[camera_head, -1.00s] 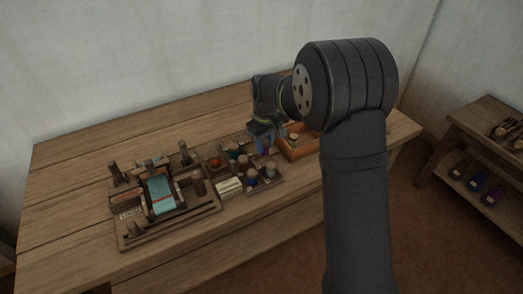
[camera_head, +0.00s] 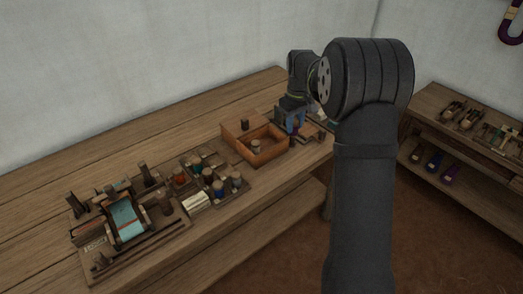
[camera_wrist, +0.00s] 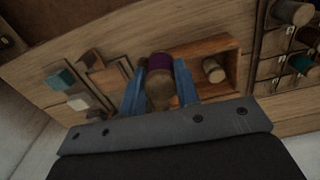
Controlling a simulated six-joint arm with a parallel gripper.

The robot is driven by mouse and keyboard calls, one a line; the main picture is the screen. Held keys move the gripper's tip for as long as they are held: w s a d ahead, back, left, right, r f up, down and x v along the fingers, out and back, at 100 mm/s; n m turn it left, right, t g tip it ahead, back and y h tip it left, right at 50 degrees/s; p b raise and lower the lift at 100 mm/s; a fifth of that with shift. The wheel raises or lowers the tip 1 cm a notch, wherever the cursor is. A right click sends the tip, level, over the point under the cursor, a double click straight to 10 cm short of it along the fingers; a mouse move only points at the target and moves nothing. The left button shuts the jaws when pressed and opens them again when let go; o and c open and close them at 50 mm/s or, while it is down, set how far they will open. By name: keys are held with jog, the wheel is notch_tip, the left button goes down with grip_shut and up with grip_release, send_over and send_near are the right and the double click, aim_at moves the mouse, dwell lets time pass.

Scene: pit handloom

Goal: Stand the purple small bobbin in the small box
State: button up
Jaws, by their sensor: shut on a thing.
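My gripper (camera_wrist: 160,92) has blue fingers and is shut on the purple small bobbin (camera_wrist: 159,63). The bobbin shows purple thread and a pale wooden end towards the wrist camera. In the head view my gripper (camera_head: 290,118) is at the right end of the orange-brown wooden box (camera_head: 266,157), and the held bobbin is small and hard to make out. The box (camera_wrist: 232,45) lies just right of the held bobbin in the wrist view. A plain wooden-topped bobbin (camera_head: 256,146) stands inside it and also shows in the wrist view (camera_wrist: 213,70).
A tray of several coloured bobbins (camera_head: 218,185) stands left of the box, with a small loom (camera_head: 125,218) farther left. In the wrist view a teal block (camera_wrist: 60,79) and a white block (camera_wrist: 80,101) sit left of the gripper. A side shelf (camera_head: 465,140) is at right.

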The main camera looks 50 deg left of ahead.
jog(key=shift+m, duration=0.4)
jog(key=a+f, duration=0.2)
jog(key=a, duration=0.1)
jog(key=s+a+f, duration=0.1)
jog(key=a+f, duration=0.1)
jog(key=a, duration=0.1)
jog(key=s+a+f, duration=0.1)
jog(key=a+f, duration=0.2)
jog(key=shift+a, duration=0.3)
jog(key=shift+f, duration=2.05)
jog(key=shift+f, duration=0.2)
jog(key=o, duration=0.7)
jog(key=shift+c, duration=0.2)
jog(key=shift+r, duration=0.1)
notch_tip(320, 180, up, 12)
jog(key=shift+r, duration=0.15)
